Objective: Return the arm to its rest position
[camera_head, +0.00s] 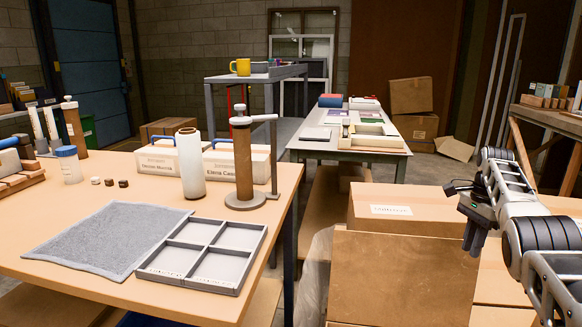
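My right arm (540,235) comes in from the right edge, bent, with its gripper (473,236) pointing down above the cardboard boxes at the right. The two dark fingers look close together, and whether they are shut is unclear; no held thing shows. My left gripper is out of view.
The wooden table (60,230) holds a grey cloth (105,238), a divided tray (160,278), a white cylinder (190,165), a blue-capped jar (69,165) and white boxes. Cardboard boxes (400,275) fill the lower right. A second table (345,148) stands behind.

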